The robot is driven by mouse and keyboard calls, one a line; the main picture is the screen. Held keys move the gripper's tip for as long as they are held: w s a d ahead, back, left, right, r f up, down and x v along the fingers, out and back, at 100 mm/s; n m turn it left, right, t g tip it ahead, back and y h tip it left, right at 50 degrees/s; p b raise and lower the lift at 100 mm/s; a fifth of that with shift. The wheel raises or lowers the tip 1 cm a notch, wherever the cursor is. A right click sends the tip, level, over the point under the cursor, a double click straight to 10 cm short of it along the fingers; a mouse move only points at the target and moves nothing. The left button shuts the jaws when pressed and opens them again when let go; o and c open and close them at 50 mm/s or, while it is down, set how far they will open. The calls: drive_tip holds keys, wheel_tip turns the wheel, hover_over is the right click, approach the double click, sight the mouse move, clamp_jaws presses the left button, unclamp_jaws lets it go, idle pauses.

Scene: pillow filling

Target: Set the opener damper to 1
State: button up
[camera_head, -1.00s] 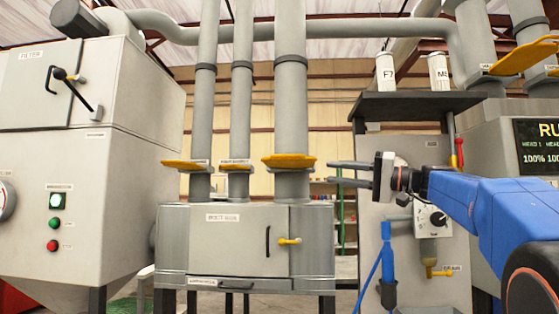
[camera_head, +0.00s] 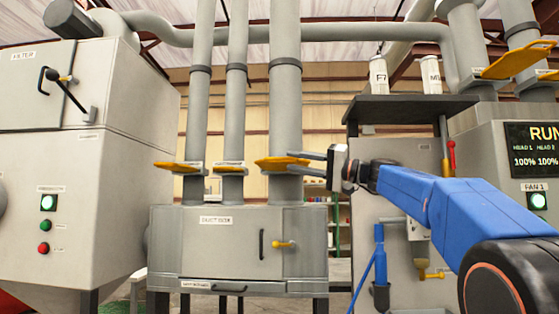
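Three yellow damper plates sit on grey vertical pipes above a grey box: a left one (camera_head: 178,167), a middle one (camera_head: 229,168) and a right one (camera_head: 276,163) on the thickest pipe. Their small labels are too blurred to read, so I cannot tell which is the opener damper. My gripper (camera_head: 304,163) comes in from the right and is open. One finger is level with a spot just above the right plate's right end, the other just below it. The plate's end appears between the fingers; contact cannot be told.
The grey box (camera_head: 226,253) below has a door with a black handle and a yellow latch (camera_head: 285,245). A filter cabinet (camera_head: 85,160) stands at left. A grey panel with a dark shelf (camera_head: 412,103) stands behind my arm. Other yellow plates (camera_head: 516,60) are at upper right.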

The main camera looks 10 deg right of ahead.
sight(279, 159)
drive_tip(key=shift+x, duration=3)
clamp_jaws()
